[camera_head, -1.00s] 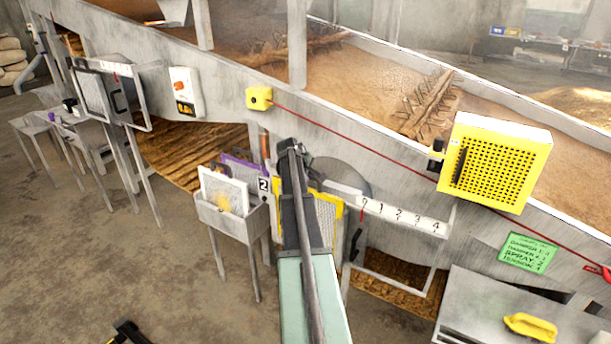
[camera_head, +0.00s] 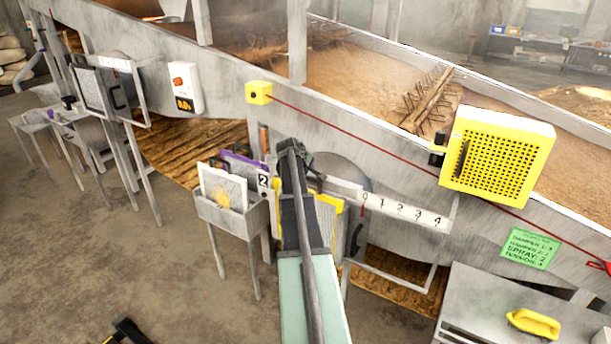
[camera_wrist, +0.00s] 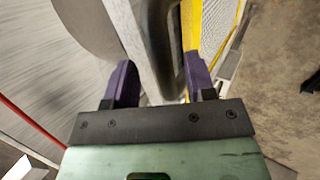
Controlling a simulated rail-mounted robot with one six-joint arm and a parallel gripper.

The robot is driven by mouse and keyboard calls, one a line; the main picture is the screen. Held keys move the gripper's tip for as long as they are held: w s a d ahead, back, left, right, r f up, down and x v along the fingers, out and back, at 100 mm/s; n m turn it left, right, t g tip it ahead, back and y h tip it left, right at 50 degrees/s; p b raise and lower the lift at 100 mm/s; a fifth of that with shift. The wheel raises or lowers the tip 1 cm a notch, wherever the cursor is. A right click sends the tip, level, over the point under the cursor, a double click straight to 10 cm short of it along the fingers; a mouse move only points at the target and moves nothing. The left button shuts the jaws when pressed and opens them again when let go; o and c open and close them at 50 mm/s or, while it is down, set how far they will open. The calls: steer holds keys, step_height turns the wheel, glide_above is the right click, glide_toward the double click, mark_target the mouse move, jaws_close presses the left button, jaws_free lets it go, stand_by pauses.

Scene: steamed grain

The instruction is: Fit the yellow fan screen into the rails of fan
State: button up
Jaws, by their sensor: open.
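The yellow fan screen (camera_head: 326,218), a pale mesh panel in a yellow frame, stands upright in front of the grey round fan (camera_head: 342,172), partly hidden behind my arm. Its yellow frame (camera_wrist: 191,24) and mesh also show in the wrist view, at and beyond the right finger. My gripper (camera_wrist: 160,84) is open, with its purple fingers on either side of a grey upright bar (camera_wrist: 148,40) and a dark handle-like part. In the head view my gripper (camera_head: 296,155) is at the screen's top. Whether the screen sits in the rails is hidden.
A grey bin (camera_head: 232,212) with a white-framed and a purple-framed screen stands left of my arm. A numbered strip (camera_head: 400,210) runs right of the fan. A yellow perforated box (camera_head: 492,165) and red cord are on the machine wall. Floor at lower left is mostly clear.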

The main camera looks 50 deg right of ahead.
steer(key=p+v, duration=0.9)
steer(key=v, duration=0.1)
steer(key=shift+a+r, duration=0.25)
steer(key=shift+r, duration=0.05)
